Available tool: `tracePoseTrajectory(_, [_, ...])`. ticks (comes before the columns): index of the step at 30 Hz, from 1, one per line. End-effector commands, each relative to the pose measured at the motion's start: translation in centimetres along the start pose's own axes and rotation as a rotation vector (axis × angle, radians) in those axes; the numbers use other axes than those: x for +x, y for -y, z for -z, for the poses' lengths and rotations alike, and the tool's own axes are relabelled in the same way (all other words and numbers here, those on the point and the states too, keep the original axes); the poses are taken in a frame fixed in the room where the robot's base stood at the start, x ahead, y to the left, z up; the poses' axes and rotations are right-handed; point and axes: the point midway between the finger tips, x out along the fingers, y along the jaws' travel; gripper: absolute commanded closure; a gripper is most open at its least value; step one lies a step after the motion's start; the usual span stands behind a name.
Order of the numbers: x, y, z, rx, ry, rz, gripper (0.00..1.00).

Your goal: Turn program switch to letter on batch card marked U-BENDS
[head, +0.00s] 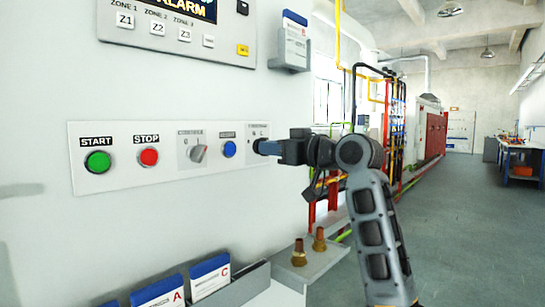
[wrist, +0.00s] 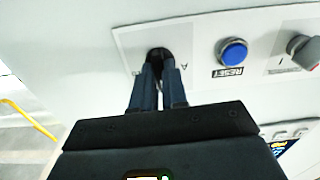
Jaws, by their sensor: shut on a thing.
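The program switch (wrist: 156,52) is a dark round knob at the right end of the white control panel (head: 168,175). My gripper (head: 268,147) reaches it from the right in the head view. In the wrist view my gripper (wrist: 158,70) is shut on the knob, which shows just past the fingertips. A letter that looks like A is printed beside the knob; the pointer's direction is hidden. Blue-topped batch cards stand in a rack at the lower left: one lettered A (head: 162,296), one lettered C (head: 210,282). No U-BENDS marking is legible.
The panel also carries a green START button (head: 97,162), a red STOP button (head: 148,157), a grey control selector (head: 198,153) and a blue RESET button (head: 229,149). Below right, a grey shelf (head: 318,262) has brass fittings (head: 299,252).

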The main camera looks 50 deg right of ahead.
Motion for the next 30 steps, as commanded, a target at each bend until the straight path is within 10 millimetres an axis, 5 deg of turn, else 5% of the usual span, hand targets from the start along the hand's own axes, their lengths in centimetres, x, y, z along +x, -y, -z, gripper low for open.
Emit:
tracePoseTrajectory(13, [0.04, 0.01, -0.27, -0.289, 0.003, 0.001, 1.00])
tracePoseTrajectory(30, [0.05, 0.01, -0.17, -0.361, 0.004, 0.002, 1.00])
